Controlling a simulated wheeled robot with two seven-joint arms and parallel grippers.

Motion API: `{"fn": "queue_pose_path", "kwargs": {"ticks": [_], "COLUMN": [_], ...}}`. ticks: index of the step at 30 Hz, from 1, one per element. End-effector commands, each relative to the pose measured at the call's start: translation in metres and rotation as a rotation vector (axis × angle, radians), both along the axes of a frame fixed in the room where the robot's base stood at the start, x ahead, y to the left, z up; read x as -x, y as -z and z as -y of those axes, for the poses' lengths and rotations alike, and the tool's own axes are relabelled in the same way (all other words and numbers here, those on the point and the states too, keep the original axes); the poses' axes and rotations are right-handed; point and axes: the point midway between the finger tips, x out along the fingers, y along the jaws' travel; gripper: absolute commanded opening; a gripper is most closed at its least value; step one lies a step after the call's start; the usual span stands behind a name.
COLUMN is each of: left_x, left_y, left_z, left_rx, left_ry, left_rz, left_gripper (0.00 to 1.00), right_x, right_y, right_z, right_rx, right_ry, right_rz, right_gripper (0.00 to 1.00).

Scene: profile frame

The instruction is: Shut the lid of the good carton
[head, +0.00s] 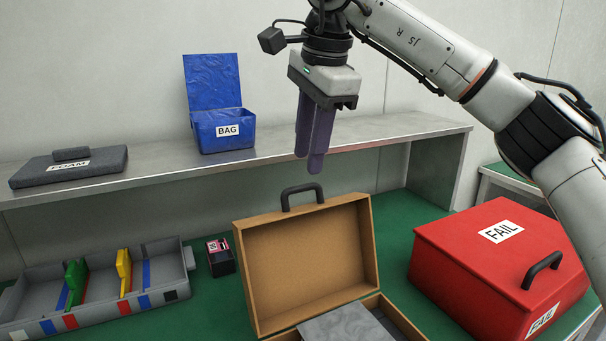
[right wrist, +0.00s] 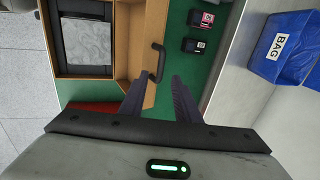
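The brown carton (head: 392,318) stands on the green bench top with its lid (head: 305,255) open and upright. A dark handle (head: 301,195) sits on the lid's upper edge. A grey slab (head: 350,325) lies inside the carton; it also shows in the right wrist view (right wrist: 88,42). My right gripper (head: 310,165) points down above the lid, apart from it. In the right wrist view, its two fingers (right wrist: 161,78) are spread with nothing between them, and the lid's handle (right wrist: 157,62) lies beyond the gap. My left gripper is out of view.
A red FAIL box (head: 465,265) stands to the right of the carton. A grey tray (head: 110,300) with coloured dividers and a small dark box (head: 220,257) are to the left. The shelf behind holds a blue BAG bin (head: 225,130) and a FOAM slab (head: 70,167).

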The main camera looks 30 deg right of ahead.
Motion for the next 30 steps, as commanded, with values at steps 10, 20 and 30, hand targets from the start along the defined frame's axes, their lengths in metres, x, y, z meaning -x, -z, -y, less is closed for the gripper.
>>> {"fn": "queue_pose_path", "kwargs": {"ticks": [10, 20, 30], "left_x": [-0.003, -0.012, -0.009], "left_y": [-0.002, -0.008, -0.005], "left_z": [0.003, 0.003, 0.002], "left_rx": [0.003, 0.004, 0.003], "left_ry": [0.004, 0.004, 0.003], "left_rz": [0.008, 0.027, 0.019], "left_gripper": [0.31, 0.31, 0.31], "right_x": [-0.013, -0.015, -0.015], "right_y": [0.048, 0.053, 0.053], "right_z": [0.001, 0.001, 0.001], "right_rx": [0.001, 0.001, 0.000], "right_ry": [0.001, 0.000, 0.000], "right_rz": [0.000, 0.001, 0.000], "right_gripper": [0.30, 0.30, 0.00]}}
